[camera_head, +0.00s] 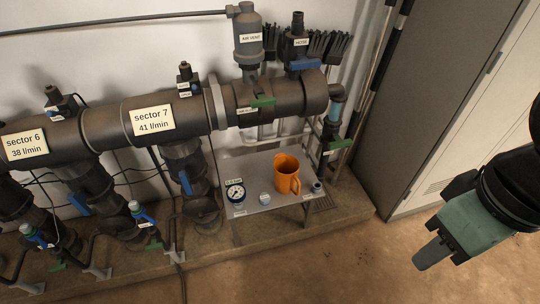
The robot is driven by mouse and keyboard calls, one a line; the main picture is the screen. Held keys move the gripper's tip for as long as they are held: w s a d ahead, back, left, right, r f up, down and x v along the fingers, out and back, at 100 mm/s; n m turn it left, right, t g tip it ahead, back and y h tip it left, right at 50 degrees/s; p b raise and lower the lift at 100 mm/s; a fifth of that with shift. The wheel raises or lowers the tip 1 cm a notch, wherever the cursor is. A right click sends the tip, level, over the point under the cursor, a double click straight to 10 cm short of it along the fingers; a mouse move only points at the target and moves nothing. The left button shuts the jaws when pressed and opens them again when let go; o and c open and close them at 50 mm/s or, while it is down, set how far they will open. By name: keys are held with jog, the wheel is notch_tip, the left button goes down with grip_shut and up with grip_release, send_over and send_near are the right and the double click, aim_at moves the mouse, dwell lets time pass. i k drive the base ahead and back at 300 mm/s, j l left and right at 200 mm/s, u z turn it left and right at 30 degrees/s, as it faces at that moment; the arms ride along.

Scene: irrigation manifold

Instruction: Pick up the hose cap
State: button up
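Two small cap-like items stand on the small grey metal table, either of which could be the hose cap. One is a short round grey-blue piece (265,198) between the gauge and the orange mug. The other is a small dark grey cylinder (317,187) at the table's right end. Their labels are too small to read. My gripper (432,255) is at the lower right, over the floor, well to the right of the table and apart from both. Its fingers overlap from this angle, so its opening does not show.
A tall cabinet (440,85) stands at right. The brown floor (330,265) in front is clear.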

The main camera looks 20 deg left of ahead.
aim_at(264, 197)
jog(key=i+j, duration=0.3)
jog(key=i, duration=0.15)
jog(key=i+j+u, duration=0.1)
jog(key=i+j, duration=0.15)
jog(key=i, duration=0.2)
